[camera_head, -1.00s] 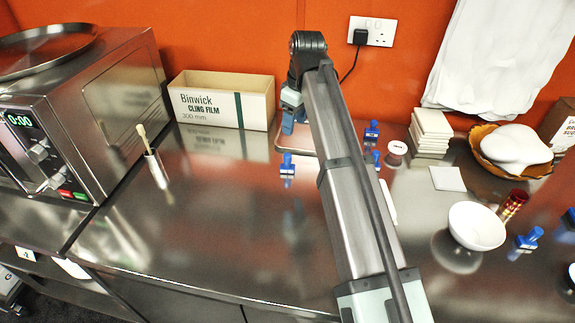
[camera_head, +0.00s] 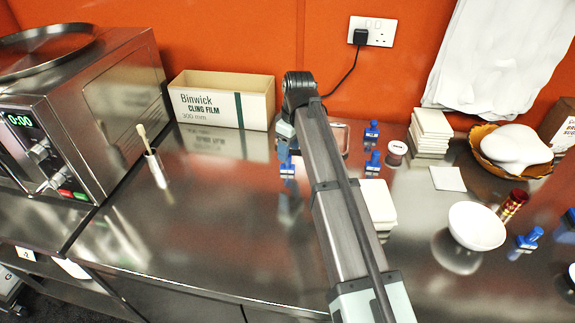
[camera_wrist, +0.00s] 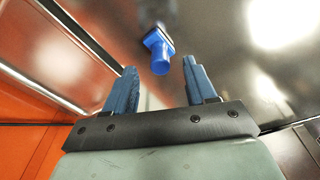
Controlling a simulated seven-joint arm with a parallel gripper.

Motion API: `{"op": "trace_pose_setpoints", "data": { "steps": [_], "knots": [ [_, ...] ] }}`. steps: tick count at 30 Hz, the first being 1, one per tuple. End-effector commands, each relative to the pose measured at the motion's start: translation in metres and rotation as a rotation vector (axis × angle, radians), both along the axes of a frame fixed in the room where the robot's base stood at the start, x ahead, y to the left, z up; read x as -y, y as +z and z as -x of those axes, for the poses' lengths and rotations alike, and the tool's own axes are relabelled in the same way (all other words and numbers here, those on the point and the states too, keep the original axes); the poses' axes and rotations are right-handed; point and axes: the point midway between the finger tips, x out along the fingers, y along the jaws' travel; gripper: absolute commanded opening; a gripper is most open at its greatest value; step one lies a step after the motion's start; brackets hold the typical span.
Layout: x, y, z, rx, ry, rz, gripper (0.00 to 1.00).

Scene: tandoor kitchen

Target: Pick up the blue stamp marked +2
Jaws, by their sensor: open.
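Several blue stamps stand on the steel counter; no marking is legible, so I cannot tell which is +2. One blue stamp (camera_head: 288,169) stands left of my arm, just below my gripper (camera_head: 286,148) in the head view. In the wrist view a blue stamp (camera_wrist: 159,52) shows beyond and between the blue fingers of my gripper (camera_wrist: 158,72), apart from both. The gripper is open and empty. Two more blue stamps, one at the back (camera_head: 371,133) and one nearer (camera_head: 373,163), stand right of my arm. Others stand at far right (camera_head: 525,243).
A cling film box (camera_head: 222,100) stands at the back wall, left of my gripper. A brush in a white holder (camera_head: 154,167) stands further left. White tile stacks (camera_head: 430,130), a white bowl (camera_head: 477,226) and a basket (camera_head: 480,150) are at right. The front-left counter is clear.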

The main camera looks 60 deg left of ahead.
Motion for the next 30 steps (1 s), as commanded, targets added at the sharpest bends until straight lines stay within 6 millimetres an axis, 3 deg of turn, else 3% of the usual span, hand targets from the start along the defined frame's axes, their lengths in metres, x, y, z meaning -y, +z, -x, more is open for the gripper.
{"op": "trace_pose_setpoints", "data": {
  "steps": [9, 17, 30],
  "knots": [
    [-0.005, -0.038, 0.002, 0.0, 0.001, 0.0, 0.56],
    [-0.006, -0.041, 0.002, 0.001, 0.001, 0.0, 0.56],
    [-0.006, -0.041, 0.002, 0.0, 0.001, 0.0, 0.14]
  ]
}}
